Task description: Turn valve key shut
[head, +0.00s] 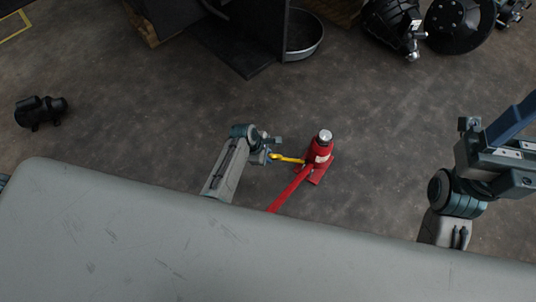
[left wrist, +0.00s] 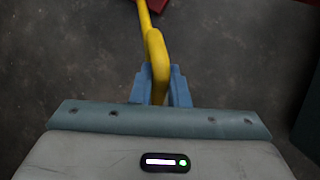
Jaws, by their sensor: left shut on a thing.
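A red bottle jack (head: 319,152) stands upright on the floor, with a red bar (head: 290,190) running from it toward the lower left. A yellow valve key (head: 288,159) reaches from the jack's lower left side to my left gripper (head: 270,151). My left gripper is shut on the key's near end; in the left wrist view the yellow key (left wrist: 157,55) passes between the two blue fingers (left wrist: 160,88). A corner of red shows at the key's far end there. Where the key meets the jack is too small to tell. My right gripper (head: 500,158) is at the right, away from the jack; its jaws are unclear.
A large grey surface (head: 130,235) fills the lower part of the head view. A black motor-like part (head: 40,112) lies at the left. A dark panel, a round pan (head: 303,35) and black machine parts (head: 395,25) stand at the back. The floor around the jack is clear.

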